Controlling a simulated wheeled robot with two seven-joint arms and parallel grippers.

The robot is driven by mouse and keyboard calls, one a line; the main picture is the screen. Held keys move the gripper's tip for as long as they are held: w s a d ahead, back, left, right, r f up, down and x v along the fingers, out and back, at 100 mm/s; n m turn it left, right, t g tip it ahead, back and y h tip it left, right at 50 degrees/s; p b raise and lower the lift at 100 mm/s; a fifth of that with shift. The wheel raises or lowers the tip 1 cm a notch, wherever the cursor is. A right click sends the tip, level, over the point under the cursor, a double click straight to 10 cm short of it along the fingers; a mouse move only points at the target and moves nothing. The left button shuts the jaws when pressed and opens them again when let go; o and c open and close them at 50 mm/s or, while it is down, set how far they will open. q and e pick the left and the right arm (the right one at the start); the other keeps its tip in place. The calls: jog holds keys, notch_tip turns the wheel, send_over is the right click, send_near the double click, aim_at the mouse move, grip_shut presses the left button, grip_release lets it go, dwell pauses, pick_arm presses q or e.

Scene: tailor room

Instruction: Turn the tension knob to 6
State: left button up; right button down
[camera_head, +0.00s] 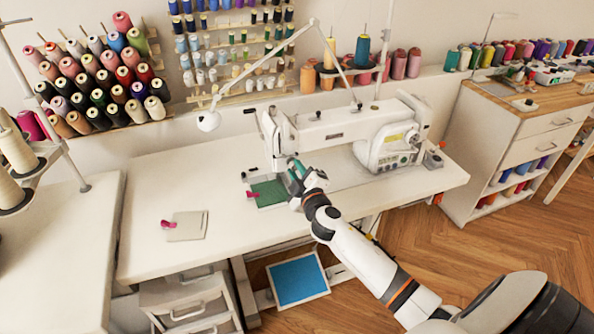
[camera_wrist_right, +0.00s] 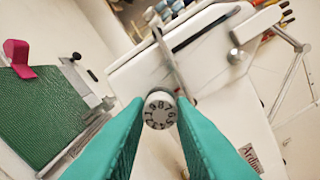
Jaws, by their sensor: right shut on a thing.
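The white sewing machine (camera_head: 335,131) stands on the white table. Its tension knob (camera_wrist_right: 160,108) shows in the right wrist view as a small round white dial with dark numerals on its face. My right gripper (camera_head: 296,169), with teal fingers, is at the machine's left end. It is shut on the knob, one finger on each side. In the head view the gripper hides the knob. My left gripper is not in view.
Green fabric (camera_head: 268,192) with a magenta clip lies beside the machine's needle end. A beige cloth (camera_head: 186,226) with another clip lies on the clear left part of the table (camera_head: 150,190). A lamp (camera_head: 209,121) arches over the machine. Thread racks hang behind.

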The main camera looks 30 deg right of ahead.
jog(key=n, duration=0.5)
jog(key=shift+p, duration=0.3)
jog(key=shift+f+n, duration=0.1)
jog(key=shift+n, duration=0.2)
jog(key=c, duration=1.2)
grip_release()
jog(key=shift+c, duration=0.2)
jog(key=shift+s, duration=0.1)
jog(key=b+v, duration=0.1)
jog(key=v, duration=1.1)
